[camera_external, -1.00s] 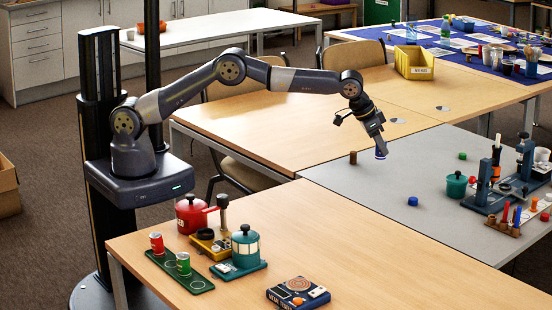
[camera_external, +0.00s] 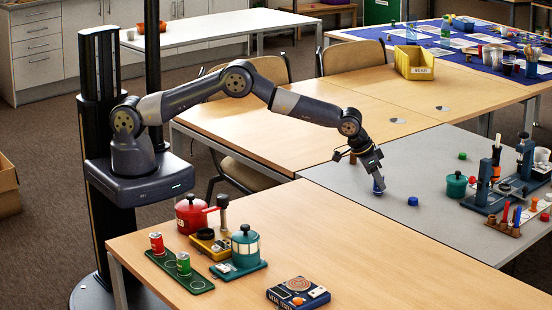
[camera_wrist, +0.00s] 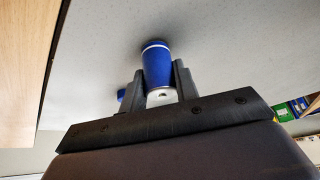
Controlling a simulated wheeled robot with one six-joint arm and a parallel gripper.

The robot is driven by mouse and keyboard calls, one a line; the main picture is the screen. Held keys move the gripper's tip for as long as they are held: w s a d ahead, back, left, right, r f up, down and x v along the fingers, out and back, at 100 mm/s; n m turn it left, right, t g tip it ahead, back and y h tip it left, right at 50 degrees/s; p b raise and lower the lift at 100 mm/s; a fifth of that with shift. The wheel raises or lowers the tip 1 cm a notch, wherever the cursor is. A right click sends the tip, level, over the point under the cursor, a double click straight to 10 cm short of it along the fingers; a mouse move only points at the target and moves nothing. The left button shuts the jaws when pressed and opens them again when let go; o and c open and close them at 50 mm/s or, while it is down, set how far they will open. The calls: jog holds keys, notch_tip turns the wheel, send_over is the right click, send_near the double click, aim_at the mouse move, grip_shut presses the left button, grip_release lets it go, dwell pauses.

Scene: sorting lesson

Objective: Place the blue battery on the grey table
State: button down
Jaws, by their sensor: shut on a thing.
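The blue battery (camera_wrist: 157,65) is upright between the two fingers of my gripper (camera_wrist: 160,86) in the wrist view, with a white band near its far end and a silver end toward me. My gripper is shut on it. In the external view my gripper (camera_external: 377,180) points down at the grey table (camera_external: 450,232), near its left edge. Only a small blue bit of the battery (camera_external: 378,189) shows below the fingers. Its lower end is at or very close to the tabletop, with a dark shadow there; I cannot tell if it touches.
A small blue piece (camera_external: 413,201) lies just right of my gripper. A green pot (camera_external: 456,185), a green piece (camera_external: 462,156) and dark blue apparatus (camera_external: 484,188) stand farther right. A small brown cylinder (camera_external: 352,158) is behind my gripper. The table's front middle is clear.

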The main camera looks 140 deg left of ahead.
jog(key=shift+f, duration=0.2)
jog(key=c, duration=1.1)
grip_release()
jog(key=shift+r, duration=0.15)
jog(key=shift+r, duration=0.2)
jog(key=b+v, duration=0.1)
jog(key=v, duration=1)
jog(key=shift+d+r, duration=0.2)
jog(key=shift+r, duration=0.1)
